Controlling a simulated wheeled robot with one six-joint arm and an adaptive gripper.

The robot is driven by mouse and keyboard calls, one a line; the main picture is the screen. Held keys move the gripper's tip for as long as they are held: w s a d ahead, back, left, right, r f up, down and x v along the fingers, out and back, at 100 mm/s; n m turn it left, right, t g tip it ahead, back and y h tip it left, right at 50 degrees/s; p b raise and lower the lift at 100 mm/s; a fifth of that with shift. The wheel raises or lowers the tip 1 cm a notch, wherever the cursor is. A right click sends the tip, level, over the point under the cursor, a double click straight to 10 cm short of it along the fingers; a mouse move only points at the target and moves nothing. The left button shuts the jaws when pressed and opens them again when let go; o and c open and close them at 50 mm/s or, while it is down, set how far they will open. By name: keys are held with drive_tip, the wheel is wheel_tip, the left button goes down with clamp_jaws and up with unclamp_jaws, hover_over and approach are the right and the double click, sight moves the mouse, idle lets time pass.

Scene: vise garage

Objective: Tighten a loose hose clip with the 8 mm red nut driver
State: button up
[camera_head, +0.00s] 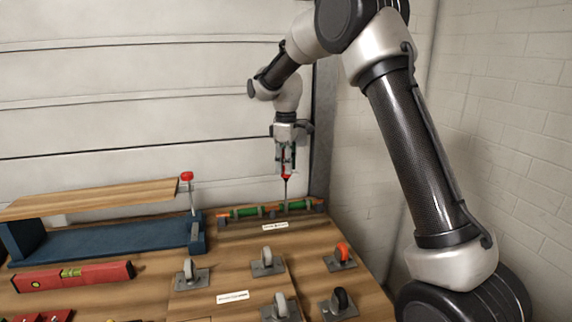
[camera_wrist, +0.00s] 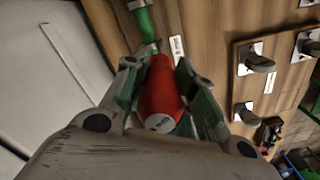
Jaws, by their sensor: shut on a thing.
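My gripper (camera_head: 286,160) is shut on the red nut driver (camera_head: 286,178), which points straight down with its thin shaft toward the hose. In the wrist view, the driver's red handle (camera_wrist: 161,92) sits between my two fingers (camera_wrist: 160,85). The green hose (camera_head: 292,206) lies in a holder at the back of the workbench, under the driver's tip; a part of it also shows in the wrist view (camera_wrist: 146,22). Clips on the hose are too small to make out, and I cannot tell if the tip touches one. The tip is hidden by the handle in the wrist view.
A blue vise-like stand (camera_head: 100,244) with a wooden board (camera_head: 90,197) and a red-topped clamp (camera_head: 187,177) stands at the left. A red spirit level (camera_head: 74,276) lies in front. Several casters, one orange (camera_head: 343,250), are mounted at the front right. The garage door is close behind.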

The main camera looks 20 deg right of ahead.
drive_tip(key=m, duration=0.2)
drive_tip(key=shift+m, duration=0.3)
drive_tip(key=shift+r, duration=0.5)
